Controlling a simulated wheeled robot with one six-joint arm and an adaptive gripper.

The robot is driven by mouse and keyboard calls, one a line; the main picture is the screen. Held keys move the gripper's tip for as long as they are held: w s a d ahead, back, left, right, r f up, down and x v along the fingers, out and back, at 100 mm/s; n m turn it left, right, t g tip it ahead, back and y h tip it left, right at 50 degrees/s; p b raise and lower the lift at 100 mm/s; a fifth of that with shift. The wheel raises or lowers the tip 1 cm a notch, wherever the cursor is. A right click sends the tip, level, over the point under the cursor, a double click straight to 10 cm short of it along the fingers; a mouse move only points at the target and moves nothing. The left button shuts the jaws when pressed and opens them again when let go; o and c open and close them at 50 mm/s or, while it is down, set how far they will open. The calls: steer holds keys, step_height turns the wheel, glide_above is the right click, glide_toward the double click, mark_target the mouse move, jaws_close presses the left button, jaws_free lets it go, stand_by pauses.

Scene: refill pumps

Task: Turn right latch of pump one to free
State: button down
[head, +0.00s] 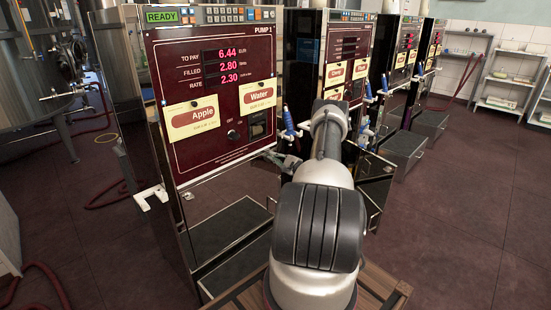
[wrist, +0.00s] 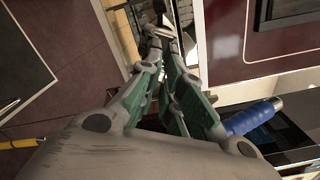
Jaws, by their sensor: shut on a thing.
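Pump one (head: 205,150) has a dark red front panel, a lit display, and Apple and Water labels. My gripper (head: 283,160) is at the pump's right side in the head view, partly hidden behind my arm. In the wrist view, its green-padded fingers (wrist: 163,42) come together on a small pale piece at the pump's edge. This appears to be the right latch, mostly hidden by the fingertips, so its angle cannot be told. A similar white latch (head: 151,196) sticks out at the pump's left side.
A blue-handled nozzle (wrist: 252,116) is close to the right of my fingers in the wrist view. A grey drip tray (head: 235,225) is at the pump's foot. More pumps (head: 404,55) stand to the right, with open floor beyond.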

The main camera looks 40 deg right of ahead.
steer(key=n, duration=0.5)
steer(key=shift+a+f+n, duration=0.1)
steer(key=shift+f+n, duration=0.15)
steer(key=shift+n, duration=0.45)
steer(key=c, duration=1.6)
jaws_free()
steer(key=s, duration=1.2)
steer(key=shift+d, duration=0.45)
